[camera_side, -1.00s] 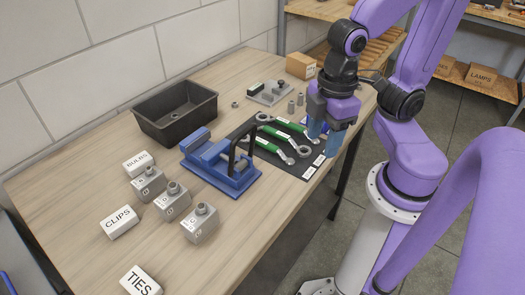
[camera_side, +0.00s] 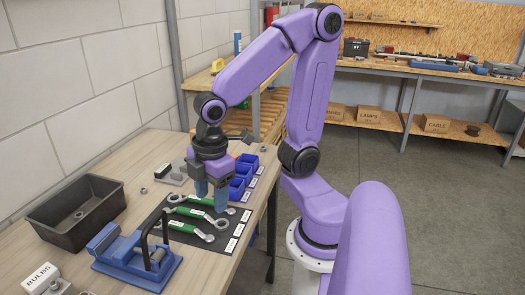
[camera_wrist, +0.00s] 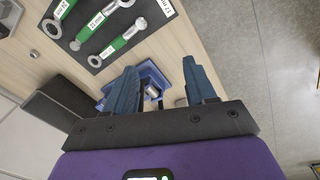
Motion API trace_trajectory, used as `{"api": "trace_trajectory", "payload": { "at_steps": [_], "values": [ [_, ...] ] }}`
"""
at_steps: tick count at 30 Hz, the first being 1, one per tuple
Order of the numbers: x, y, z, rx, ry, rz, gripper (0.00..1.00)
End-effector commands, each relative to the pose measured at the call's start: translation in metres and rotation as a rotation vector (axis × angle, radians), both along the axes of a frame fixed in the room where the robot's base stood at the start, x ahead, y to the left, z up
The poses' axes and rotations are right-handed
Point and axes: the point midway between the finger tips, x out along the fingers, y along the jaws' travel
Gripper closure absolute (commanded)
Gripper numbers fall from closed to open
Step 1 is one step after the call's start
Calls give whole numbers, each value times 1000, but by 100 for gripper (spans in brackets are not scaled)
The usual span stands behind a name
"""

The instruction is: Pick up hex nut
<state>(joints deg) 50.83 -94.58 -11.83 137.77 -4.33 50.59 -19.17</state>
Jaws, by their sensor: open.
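A small grey hex nut (camera_side: 143,190) lies on the wooden table between the black tray and the mat in the side view. In the wrist view a small grey ring, likely the nut (camera_wrist: 34,53), lies at the left, apart from the fingers. My gripper (camera_side: 210,202) points down above the right part of the black tool mat, well to the right of the nut. Its two blue fingers are apart with nothing between them, as the wrist view of my gripper (camera_wrist: 160,66) also shows.
Green-handled wrenches (camera_side: 190,228) lie on the black mat (camera_side: 212,243). A black tray (camera_side: 104,219) stands left of the nut. A blue vise-like fixture (camera_side: 112,252) with an upright black handle stands in front. Blue bins (camera_side: 237,187) and a grey block (camera_side: 172,172) stand behind.

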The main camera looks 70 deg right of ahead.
Motion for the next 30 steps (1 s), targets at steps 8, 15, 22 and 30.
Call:
{"api": "trace_trajectory", "payload": {
  "at_steps": [8, 15, 22, 30],
  "values": [
    [79, -60, 3, -76, -50, 39, 45],
    [125, -139, 4, -163, -56, 82, 45],
    [142, -233, 4, -250, -24, 125, 45],
    [121, -351, 1, -337, 63, 178, 45]
  ]
}}
